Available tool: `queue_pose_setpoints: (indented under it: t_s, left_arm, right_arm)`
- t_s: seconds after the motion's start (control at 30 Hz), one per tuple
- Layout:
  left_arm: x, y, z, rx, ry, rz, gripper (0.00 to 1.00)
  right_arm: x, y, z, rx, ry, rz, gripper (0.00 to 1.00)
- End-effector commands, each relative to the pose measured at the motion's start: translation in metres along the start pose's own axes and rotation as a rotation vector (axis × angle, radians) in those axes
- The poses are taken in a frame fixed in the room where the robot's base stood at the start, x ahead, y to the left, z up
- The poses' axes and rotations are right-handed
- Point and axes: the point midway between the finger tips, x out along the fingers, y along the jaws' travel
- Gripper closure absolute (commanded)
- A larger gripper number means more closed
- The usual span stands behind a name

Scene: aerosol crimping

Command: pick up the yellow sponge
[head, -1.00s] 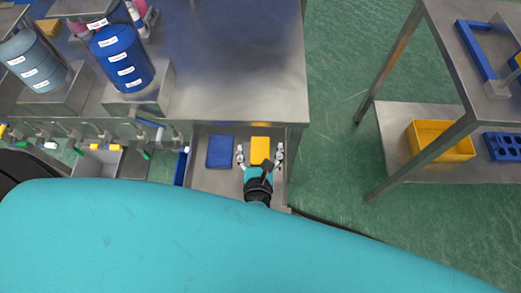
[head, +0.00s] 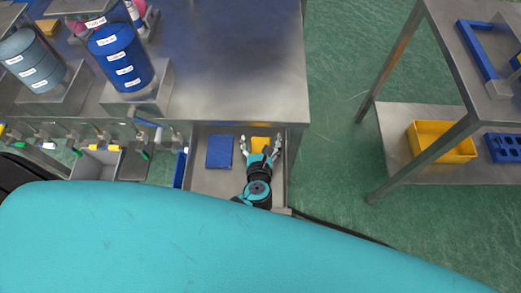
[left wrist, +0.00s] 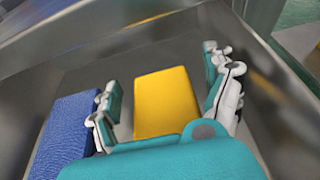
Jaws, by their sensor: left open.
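The yellow sponge (head: 260,143) lies in a shallow metal tray (head: 209,182) below the front edge of the metal table. In the left wrist view the sponge (left wrist: 166,103) sits between the two fingers of my left gripper (left wrist: 168,95). My right gripper is not in view.
A blue sponge (head: 219,151) lies left of the yellow one in the same tray; it also shows in the left wrist view (left wrist: 70,135). Metal tray walls stand close around the gripper. Blue and grey drums (head: 121,57) stand on the table. A yellow bin (head: 441,141) sits on a shelf at right.

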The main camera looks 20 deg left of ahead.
Motion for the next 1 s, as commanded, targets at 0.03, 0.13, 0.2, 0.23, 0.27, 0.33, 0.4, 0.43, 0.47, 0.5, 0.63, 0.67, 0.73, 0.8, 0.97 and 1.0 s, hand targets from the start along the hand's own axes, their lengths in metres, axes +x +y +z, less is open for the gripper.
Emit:
queue_pose_setpoints:
  t_s: [0.03, 0.13, 0.2, 0.23, 0.27, 0.33, 0.4, 0.43, 0.47, 0.5, 0.63, 0.67, 0.73, 0.8, 0.97, 1.0]
  left_arm:
    - [0.0, 0.0, 0.0, 0.0, 0.001, 0.0, 0.15]
    - [0.0, 0.0, 0.0, 0.0, 0.001, 0.0, 0.18]
    - [-0.001, 0.0, 0.0, 0.0, 0.001, 0.0, 0.27]
    - [-0.001, 0.0, 0.0, 0.0, 0.001, 0.0, 0.31]
    - [-0.001, 0.0, 0.0, 0.0, 0.001, 0.0, 0.35]
    - [-0.001, 0.0, 0.0, 0.0, 0.001, 0.0, 0.44]
    - [-0.001, 0.0, 0.0, 0.0, 0.001, 0.0, 0.53]
    - [-0.001, 0.0, -0.001, 0.0, 0.001, 0.0, 0.57]
    - [-0.001, 0.0, -0.001, 0.0, 0.001, 0.0, 0.6]
    - [-0.001, 0.0, -0.001, 0.0, 0.001, 0.0, 0.6]
    - [-0.001, 0.0, -0.001, 0.001, 0.001, 0.0, 0.6]
    - [-0.001, 0.0, -0.001, 0.001, 0.001, 0.0, 0.6]
    - [-0.001, 0.0, -0.001, 0.001, 0.001, 0.0, 0.6]
    - [-0.001, 0.0, -0.001, 0.001, 0.001, 0.0, 0.6]
    - [-0.007, 0.0, 0.001, 0.0, 0.002, 0.001, 0.6]
    - [-0.01, 0.0, 0.003, 0.0, 0.002, 0.001, 0.6]
  right_arm:
    - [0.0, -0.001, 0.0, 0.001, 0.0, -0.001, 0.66]
    - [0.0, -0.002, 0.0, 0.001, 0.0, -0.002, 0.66]
    - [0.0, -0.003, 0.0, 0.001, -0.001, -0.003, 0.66]
    - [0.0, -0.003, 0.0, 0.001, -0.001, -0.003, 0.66]
    - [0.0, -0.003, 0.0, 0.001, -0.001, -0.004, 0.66]
    - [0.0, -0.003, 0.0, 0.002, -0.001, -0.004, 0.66]
    - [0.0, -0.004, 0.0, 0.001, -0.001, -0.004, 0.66]
    - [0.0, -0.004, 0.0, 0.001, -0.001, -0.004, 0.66]
    - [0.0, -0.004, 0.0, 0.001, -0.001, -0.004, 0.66]
    - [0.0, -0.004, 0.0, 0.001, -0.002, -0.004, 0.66]
    - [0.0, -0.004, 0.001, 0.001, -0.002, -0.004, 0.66]
    - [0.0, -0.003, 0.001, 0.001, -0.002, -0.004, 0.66]
    - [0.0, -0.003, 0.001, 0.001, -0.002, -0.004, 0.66]
    - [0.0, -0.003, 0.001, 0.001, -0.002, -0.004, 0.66]
    - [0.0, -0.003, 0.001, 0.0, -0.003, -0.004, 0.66]
    - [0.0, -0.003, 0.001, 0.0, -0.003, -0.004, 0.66]
